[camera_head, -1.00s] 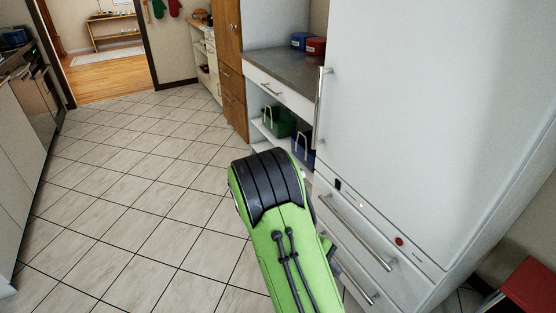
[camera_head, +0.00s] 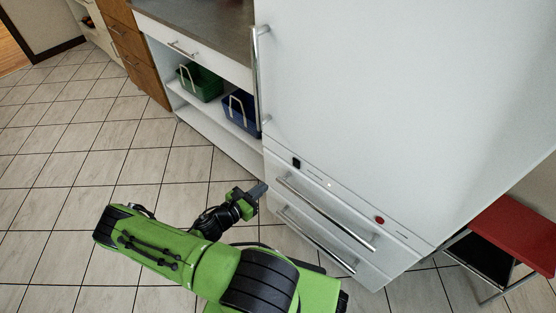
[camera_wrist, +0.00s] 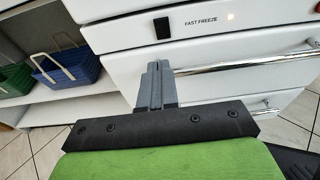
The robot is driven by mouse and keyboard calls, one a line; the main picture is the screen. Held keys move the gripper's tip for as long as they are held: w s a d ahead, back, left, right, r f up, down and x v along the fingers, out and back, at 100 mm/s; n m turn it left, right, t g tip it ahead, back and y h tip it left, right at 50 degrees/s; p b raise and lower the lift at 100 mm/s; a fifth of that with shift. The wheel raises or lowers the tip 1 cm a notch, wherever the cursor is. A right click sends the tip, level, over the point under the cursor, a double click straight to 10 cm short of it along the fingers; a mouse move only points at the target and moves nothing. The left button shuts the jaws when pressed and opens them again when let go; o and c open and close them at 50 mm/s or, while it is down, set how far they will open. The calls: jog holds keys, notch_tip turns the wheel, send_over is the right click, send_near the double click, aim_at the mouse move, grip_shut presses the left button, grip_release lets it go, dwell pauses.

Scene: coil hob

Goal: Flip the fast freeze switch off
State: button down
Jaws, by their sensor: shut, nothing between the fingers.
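The fast freeze switch (camera_wrist: 162,28) is a small black rocker on the white fridge-freezer's control strip, left of the printed words "FAST FREEZE" in the wrist view. In the head view the switch (camera_head: 296,163) is a small dark rectangle at the strip's left end. A small lit spot (camera_wrist: 231,16) shows right of the label. My gripper (camera_head: 262,187) is shut and empty, just left of the upper drawer handle. In the wrist view my gripper (camera_wrist: 158,66) points up toward the switch, below it and apart from it. The switch is unobstructed.
The upper drawer handle (camera_head: 325,213) and lower drawer handle (camera_head: 315,241) stick out close to my gripper. A red knob or button (camera_head: 379,220) sits further right on the strip. Blue (camera_head: 240,110) and green (camera_head: 200,82) baskets stand on the left shelf. A red stool (camera_head: 515,232) stands right.

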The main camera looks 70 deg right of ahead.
aim_at(295, 162)
jog(key=shift+s, duration=0.1)
jog(key=b+x, duration=0.1)
jog(key=x, duration=0.3)
jog(key=b+x, duration=0.1)
jog(key=x, duration=0.4)
jog(key=b+x, duration=0.1)
jog(key=x, duration=0.3)
jog(key=shift+s+d+r+b, duration=0.1)
jog(key=shift+d+r+b, duration=0.1)
jog(key=shift+r+b, duration=0.15)
jog(key=shift+s+d+r, duration=0.1)
jog(key=shift+d, duration=0.15)
